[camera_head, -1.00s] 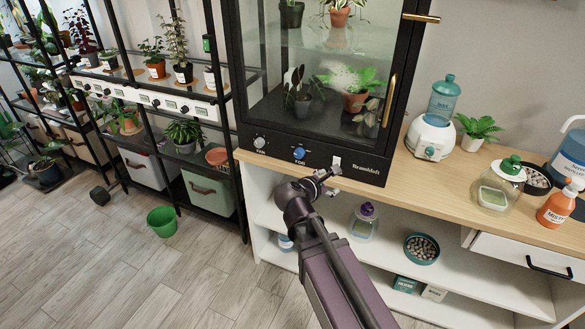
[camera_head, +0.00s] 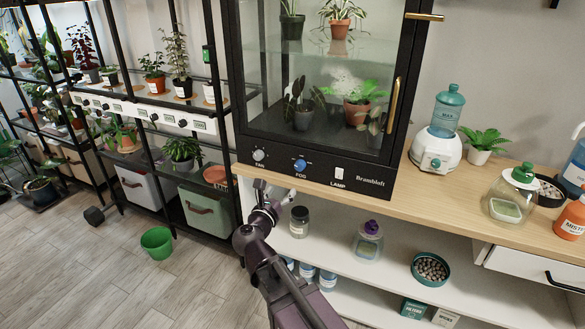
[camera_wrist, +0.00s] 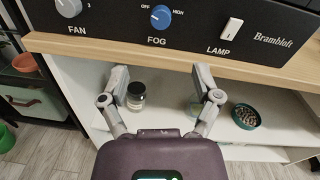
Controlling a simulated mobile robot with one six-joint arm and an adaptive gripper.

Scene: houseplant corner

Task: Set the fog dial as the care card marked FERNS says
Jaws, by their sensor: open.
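The fog dial (camera_head: 300,165) is a blue knob on the black front panel of the glass cabinet (camera_head: 315,178). In the head view my gripper (camera_head: 268,207) is below and left of the dial. No card marked FERNS can be read in these frames.
The fan knob (camera_wrist: 69,7) is left of the dial and the lamp switch (camera_wrist: 232,29) right of it. The wooden counter edge (camera_wrist: 120,50) juts out above my fingers. A jar (camera_wrist: 136,95) and a pebble bowl (camera_wrist: 246,115) stand on the shelf below.

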